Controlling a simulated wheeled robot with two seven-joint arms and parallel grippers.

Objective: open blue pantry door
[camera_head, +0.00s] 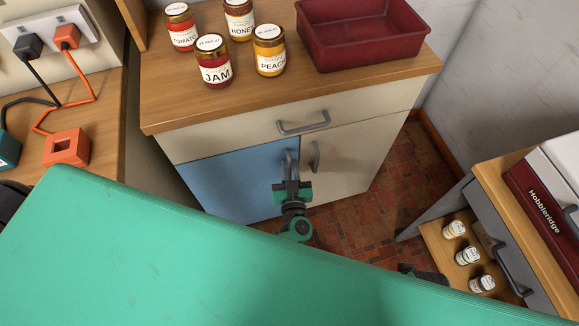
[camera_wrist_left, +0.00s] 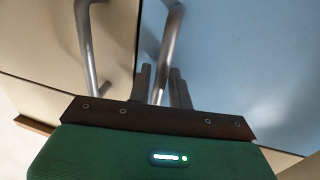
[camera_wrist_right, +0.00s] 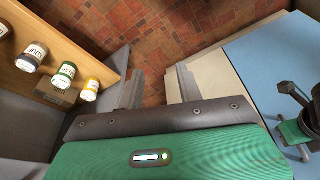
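The blue pantry door (camera_head: 232,182) is the lower left front of the wooden-topped cabinet and looks closed. Its grey bar handle (camera_head: 286,158) is at its right edge. My left gripper (camera_head: 292,180) is at this handle. In the left wrist view the blue door (camera_wrist_left: 235,60) fills the right side, and its handle (camera_wrist_left: 170,38) runs down between the narrowly spaced fingers (camera_wrist_left: 161,88), which look closed around it. My right gripper (camera_wrist_right: 158,88) is open and empty over the tiled floor; in the head view only a dark part of it shows.
A cream door (camera_head: 350,150) with its own handle is right beside the blue one, under a cream drawer (camera_head: 255,130). Jars and a red tub (camera_head: 360,50) stand on top. At right, an open drawer (camera_head: 440,245) holds small jars. Tiled floor (camera_head: 400,200) lies between.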

